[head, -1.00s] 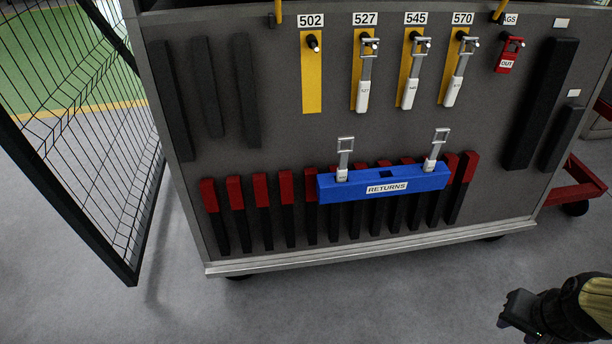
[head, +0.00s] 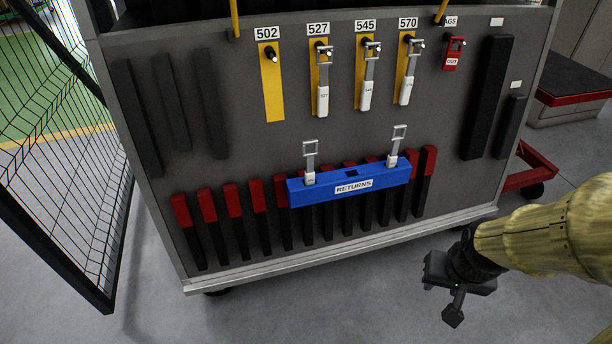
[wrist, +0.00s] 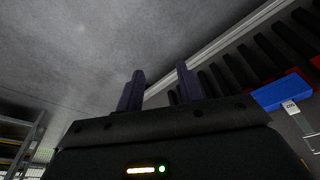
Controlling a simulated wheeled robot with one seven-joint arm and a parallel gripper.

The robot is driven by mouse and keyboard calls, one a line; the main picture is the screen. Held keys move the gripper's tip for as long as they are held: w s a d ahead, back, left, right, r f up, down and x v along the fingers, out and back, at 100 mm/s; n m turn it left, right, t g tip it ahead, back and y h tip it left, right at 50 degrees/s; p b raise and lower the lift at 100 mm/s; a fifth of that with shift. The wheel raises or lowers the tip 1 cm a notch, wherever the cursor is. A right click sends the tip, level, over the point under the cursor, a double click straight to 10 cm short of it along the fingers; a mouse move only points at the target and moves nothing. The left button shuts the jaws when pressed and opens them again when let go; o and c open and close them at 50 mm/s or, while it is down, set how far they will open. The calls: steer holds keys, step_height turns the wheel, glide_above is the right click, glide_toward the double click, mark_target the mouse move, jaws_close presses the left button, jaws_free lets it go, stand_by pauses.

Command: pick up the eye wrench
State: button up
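Several grey tools with square eye heads and white tagged handles are in the head view; I cannot tell which one is meant by the eye wrench. Three hang on yellow strips: the 527 tool (head: 322,88), the 545 tool (head: 368,82) and the 570 tool (head: 409,78). Two more stand upright in the blue RETURNS rack (head: 327,190), one at its left end (head: 310,160) and one at its right end (head: 397,145). My gripper (head: 454,304) is low at the right, apart from them. In the wrist view its two fingers (wrist: 160,72) are apart with nothing between them.
The peg under 502 (head: 271,55) holds no tool. A red OUT tag (head: 453,54) hangs at the upper right. Red-topped black bars (head: 207,206) line the lower panel. A mesh gate (head: 58,165) stands at left. The grey floor before the cart is clear.

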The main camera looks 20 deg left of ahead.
steer(key=shift+o, duration=1.2)
steer(key=w+a+f+n+t+y, duration=0.4)
steer(key=w+a+t, duration=0.3)
steer(key=w+a, duration=0.5)
steer(key=w+a+n+t+y+b, duration=0.1)
steer(key=a+t+y, duration=0.4)
steer(key=a, duration=0.7)
steer(key=shift+a+r+n+y+b, duration=0.3)
steer(key=shift+a+n+y, duration=0.1)
steer(key=shift+n, duration=0.4)
